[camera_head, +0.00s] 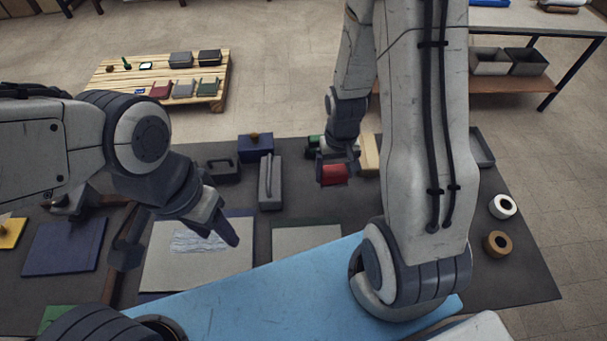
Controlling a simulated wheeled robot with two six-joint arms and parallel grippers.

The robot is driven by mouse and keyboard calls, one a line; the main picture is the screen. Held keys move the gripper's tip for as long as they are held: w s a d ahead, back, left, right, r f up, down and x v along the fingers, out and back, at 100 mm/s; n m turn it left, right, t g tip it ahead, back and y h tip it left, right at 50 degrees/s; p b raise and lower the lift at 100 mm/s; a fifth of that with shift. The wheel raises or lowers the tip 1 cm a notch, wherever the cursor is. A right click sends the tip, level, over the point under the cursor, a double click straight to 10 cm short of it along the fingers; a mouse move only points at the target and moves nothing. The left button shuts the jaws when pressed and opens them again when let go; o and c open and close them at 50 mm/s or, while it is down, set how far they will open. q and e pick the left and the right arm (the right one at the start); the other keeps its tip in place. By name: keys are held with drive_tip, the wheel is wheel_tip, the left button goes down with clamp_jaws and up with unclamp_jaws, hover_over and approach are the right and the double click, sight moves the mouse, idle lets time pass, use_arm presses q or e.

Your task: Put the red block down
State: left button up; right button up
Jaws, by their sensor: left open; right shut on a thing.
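The red block (333,174) is at the middle of the camera_head view, over the dark table near its far half. My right gripper (338,160) is shut on it and points down. I cannot tell whether the block touches the table. My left gripper (180,250) is open and empty over a pale sheet (165,272) at the left front. The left fingers stand wide apart.
A grey box with a handle (270,184) and a blue box (256,147) stand left of the red block. A beige block (370,155) is close on its right. White tape (502,206) and brown tape (497,244) lie at the right. A pallet (215,92) with small items lies beyond.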

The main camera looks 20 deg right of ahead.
drive_tip(key=shift+s+d+r+m, duration=0.2)
drive_tip(key=shift+s+d+m, duration=0.1)
drive_tip(key=shift+s+d, duration=0.2)
drive_tip(key=w+a+f+p, duration=0.1)
drive_tip(key=w+f, duration=0.1)
drive_tip(key=w, duration=0.1)
drive_tip(key=w+a+f+p, duration=0.1)
drive_tip(key=w+a+f, duration=0.1)
drive_tip(key=w, duration=0.1)
drive_tip(key=w+a+f+p, duration=0.1)
drive_tip(key=w+a+f, duration=0.1)
drive_tip(key=w, duration=0.1)
drive_tip(key=shift+w+a+f, duration=0.25)
drive_tip(key=shift+f, duration=0.05)
wheel_tip(320, 180, down, 4)
drive_tip(key=shift+r+p, duration=0.2)
drive_tip(key=shift+p, duration=0.6)
drive_tip(key=shift+f, duration=0.2)
drive_tip(key=shift+f, duration=0.1)
drive_tip(key=shift+f, duration=0.15)
drive_tip(key=o, duration=1)
drive_tip(key=shift+o, duration=0.2)
